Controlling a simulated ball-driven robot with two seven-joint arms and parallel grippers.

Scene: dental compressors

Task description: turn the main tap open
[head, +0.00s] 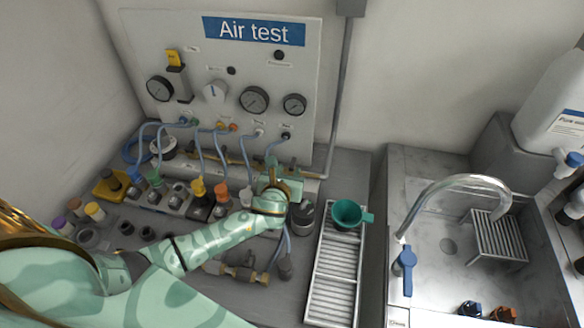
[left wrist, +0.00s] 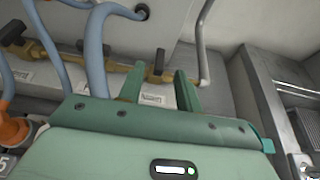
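A brass pipe (head: 235,163) with small black-handled taps runs along the foot of the test panel. In the left wrist view the pipe (left wrist: 115,68) carries a tap with a black handle (left wrist: 159,62), which stands up across the pipe near its right end. The labels are too small to read, so I cannot tell for sure which tap is the main one. My left gripper (head: 284,180) is at the pipe's right end. In the left wrist view its two fingers (left wrist: 159,88) are apart and empty, with the black handle beyond the gap. Contact is not visible. My right gripper is not in view.
Blue hoses (head: 200,150) hang from the panel (head: 190,40) close to my left gripper. A green cup (head: 347,213) stands on a metal grate (head: 333,275) to the right. Further right is a sink (head: 430,220). Several fittings and bottles crowd the bench left of my arm.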

